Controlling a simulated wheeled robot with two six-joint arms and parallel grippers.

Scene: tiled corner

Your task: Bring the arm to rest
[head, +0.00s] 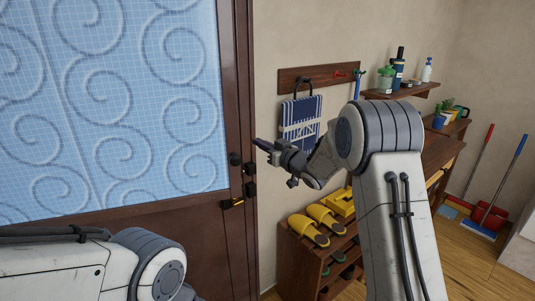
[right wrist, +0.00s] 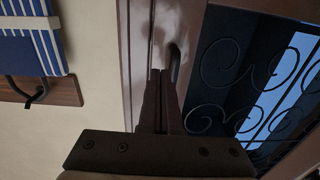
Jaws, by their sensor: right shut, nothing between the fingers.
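My right arm reaches in from the right in the head view, bent at a large grey joint. Its gripper (head: 264,147) is in front of the door's right edge, close to the dark lock fittings (head: 249,170). In the right wrist view the two dark fingers (right wrist: 161,100) lie together, shut and empty, pointing toward the door frame. I cannot tell whether the fingertips touch anything. My left arm shows at the lower left of the head view; its gripper is not in view.
A blue bag (head: 300,125) hangs from a wooden rack (head: 318,75). Below, a shoe shelf (head: 292,262) holds yellow slippers (head: 326,217). Shelves and brooms stand at the right.

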